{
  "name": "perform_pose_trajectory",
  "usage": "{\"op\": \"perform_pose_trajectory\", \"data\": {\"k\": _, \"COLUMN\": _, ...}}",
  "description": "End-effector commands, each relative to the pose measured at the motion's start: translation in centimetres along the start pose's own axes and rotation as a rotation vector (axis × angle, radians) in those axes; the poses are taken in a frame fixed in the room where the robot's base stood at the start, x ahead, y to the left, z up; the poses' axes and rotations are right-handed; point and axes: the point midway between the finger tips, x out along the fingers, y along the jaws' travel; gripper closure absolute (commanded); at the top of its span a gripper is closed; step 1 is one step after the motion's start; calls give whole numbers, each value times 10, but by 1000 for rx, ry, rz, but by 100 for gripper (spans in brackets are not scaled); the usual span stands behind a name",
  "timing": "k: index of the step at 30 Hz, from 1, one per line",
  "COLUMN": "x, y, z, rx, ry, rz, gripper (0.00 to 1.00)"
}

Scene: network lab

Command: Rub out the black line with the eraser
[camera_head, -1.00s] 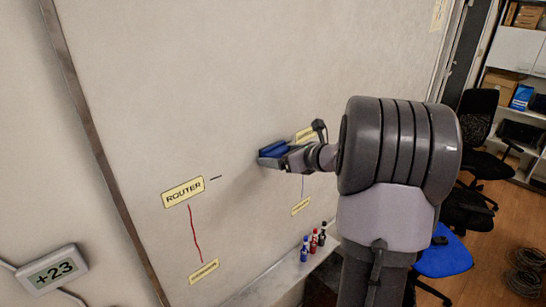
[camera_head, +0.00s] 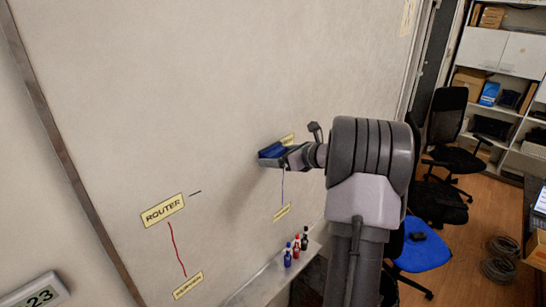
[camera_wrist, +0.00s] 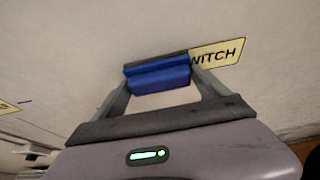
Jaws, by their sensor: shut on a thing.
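My gripper (camera_head: 276,158) is shut on a blue eraser (camera_head: 271,150) near the whiteboard (camera_head: 160,90). In the wrist view the eraser (camera_wrist: 158,77) sits between both fingers, its dark side toward the board; I cannot tell if it touches. It partly covers the SWITCH label (camera_wrist: 222,53), which also shows behind it in the head view (camera_head: 288,139). A short black line (camera_head: 195,192) remains visible just right of the ROUTER label (camera_head: 162,210). No black shows between this stub and the eraser; the board behind the eraser is hidden.
A red line (camera_head: 177,250) runs down from ROUTER to a lower label (camera_head: 188,286). A thin blue line (camera_head: 282,185) runs down to another label (camera_head: 282,212). Several markers (camera_head: 296,249) stand on the ledge (camera_head: 255,285). Chairs (camera_head: 440,150) stand at right.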

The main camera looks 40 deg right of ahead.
Motion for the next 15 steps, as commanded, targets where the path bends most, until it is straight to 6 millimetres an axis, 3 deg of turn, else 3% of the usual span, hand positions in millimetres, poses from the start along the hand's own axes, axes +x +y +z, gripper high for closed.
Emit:
{"op": "perform_pose_trajectory", "data": {"k": 7, "x": 2, "y": 27, "z": -3, "rx": -1, "ry": -1, "rz": 2, "gripper": 47}}
{"op": "perform_pose_trajectory", "data": {"k": 15, "x": 1, "y": 44, "z": -2, "rx": -1, "ry": -1, "rz": 2, "gripper": 47}}
